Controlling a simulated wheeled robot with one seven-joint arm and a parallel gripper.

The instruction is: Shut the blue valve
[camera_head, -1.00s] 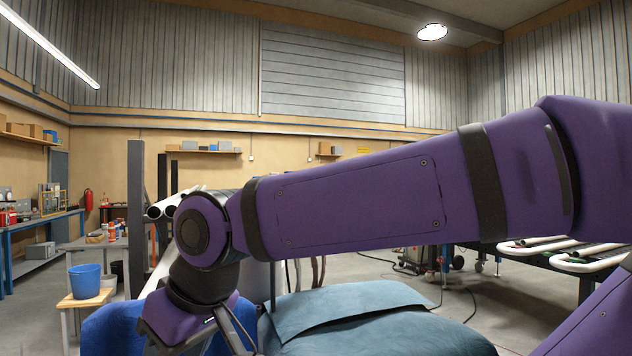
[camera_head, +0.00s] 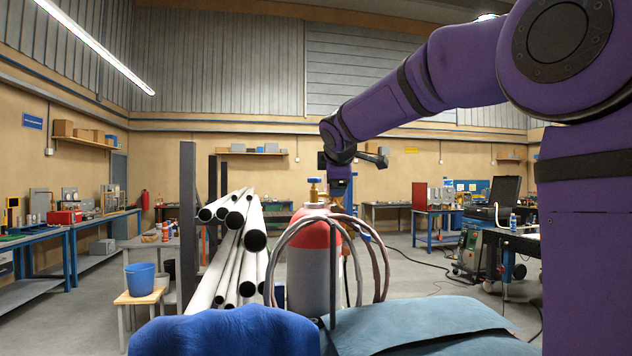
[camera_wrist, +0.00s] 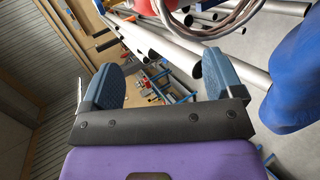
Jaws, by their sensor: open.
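A gas cylinder with a red shoulder and grey body (camera_head: 314,265) stands upright in the middle of the head view. A small brass fitting (camera_head: 314,189) with a bluish top sits on it; I take this for the valve, but its setting is too small to read. My gripper is beyond the cylinder top in the head view, small and partly hidden by my wrist. In the wrist view my gripper (camera_wrist: 160,78) is open, its two blue-grey fingers wide apart with nothing between them. Part of the red shoulder (camera_wrist: 146,6) shows at that view's top edge; the valve does not.
Curved grey hoses (camera_head: 376,255) loop around the cylinder. Long white pipes (camera_head: 228,265) lie on a rack to its left. Blue and teal covered shapes (camera_head: 225,332) fill the near foreground. A blue bucket (camera_head: 141,279) stands on a stool at left. Open floor lies right of the cylinder.

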